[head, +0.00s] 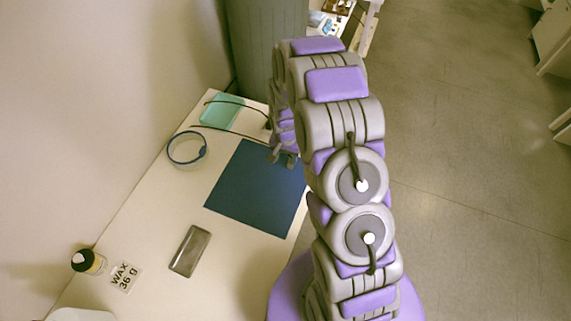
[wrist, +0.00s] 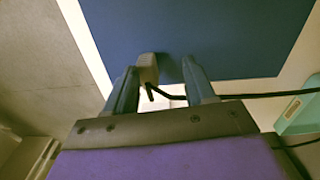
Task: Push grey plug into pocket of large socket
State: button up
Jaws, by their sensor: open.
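My gripper (head: 284,159) is low over the far right corner of the blue mat, partly hidden by my arm in the head view. In the wrist view my gripper (wrist: 161,66) is open, with its two dark fingers apart. A grey block that looks like the grey plug (wrist: 148,67) is between the fingers, nearer the left one. A black cable (wrist: 260,95) runs from near it to the right. Whether the fingers touch the block cannot be told. I cannot make out the large socket or its pocket in either view.
The blue mat (head: 252,195) lies on the pale table (head: 145,225). A grey-green column (head: 260,50) stands behind.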

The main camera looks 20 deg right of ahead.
jog(key=d+f, duration=0.1)
jog(key=f, duration=0.1)
jog(key=d+f, duration=0.2)
jog(key=shift+w+d+b, duration=0.15)
jog(key=shift+d+b, duration=0.05)
jog(key=shift+b, duration=0.2)
jog(key=shift+a+r, duration=0.1)
jog(key=shift+a, duration=0.5)
jog(key=shift+c, duration=0.5)
jog(key=shift+a, duration=0.6)
jog(key=shift+c, duration=2.2)
jog(key=shift+s+d, duration=0.2)
jog(key=shift+d, duration=0.35)
jog(key=c, duration=0.4)
